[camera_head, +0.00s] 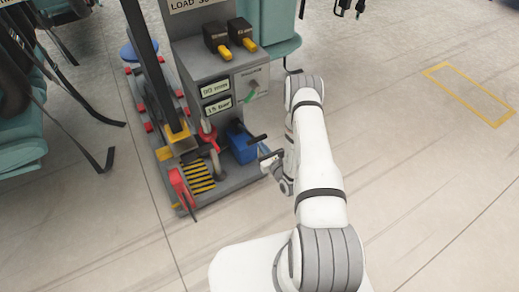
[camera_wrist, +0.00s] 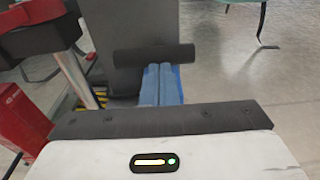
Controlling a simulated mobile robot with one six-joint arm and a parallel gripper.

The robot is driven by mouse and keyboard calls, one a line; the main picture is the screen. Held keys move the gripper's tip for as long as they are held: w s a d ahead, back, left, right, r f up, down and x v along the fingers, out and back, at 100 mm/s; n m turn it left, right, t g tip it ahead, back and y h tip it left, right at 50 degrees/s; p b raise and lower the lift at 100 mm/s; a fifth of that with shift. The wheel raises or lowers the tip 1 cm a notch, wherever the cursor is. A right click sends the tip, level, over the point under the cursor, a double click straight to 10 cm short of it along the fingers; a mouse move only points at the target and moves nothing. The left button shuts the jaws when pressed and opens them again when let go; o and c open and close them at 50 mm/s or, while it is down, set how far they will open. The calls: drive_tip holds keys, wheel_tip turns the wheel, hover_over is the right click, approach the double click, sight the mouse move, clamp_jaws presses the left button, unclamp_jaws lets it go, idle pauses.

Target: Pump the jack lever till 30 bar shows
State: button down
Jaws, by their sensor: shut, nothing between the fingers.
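The jack (camera_head: 240,145) is a blue block low on the grey stand. Its blue lever (camera_wrist: 160,84) shows in the wrist view and ends in a black crossbar grip (camera_wrist: 153,54), also seen in the head view (camera_head: 257,139). My gripper (camera_head: 270,157) is shut and empty, just in front of and to the right of the grip in the head view. In the wrist view its dark jaws (camera_wrist: 160,118) lie across the near side of the lever, apart from the grip in the picture; contact cannot be told. The lower display (camera_head: 218,105) seems to read 15 bar.
Another display (camera_head: 215,88) sits above it, too small to read surely. A red part (camera_head: 182,188) and a yellow-black striped plate (camera_head: 200,176) stand left of the jack. Teal seats (camera_head: 270,30) stand behind. The floor at right is clear around a yellow outline (camera_head: 470,95).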

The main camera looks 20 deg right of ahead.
drive_tip(key=shift+w+a+y, duration=0.1)
drive_tip(key=shift+a+y, duration=0.2)
drive_tip(key=shift+a, duration=0.15)
drive_tip(key=f+v, duration=0.2)
drive_tip(key=v, duration=1.1)
drive_tip(key=shift+d+f+p, duration=0.3)
drive_tip(key=shift+d+p, duration=0.05)
idle(0.6)
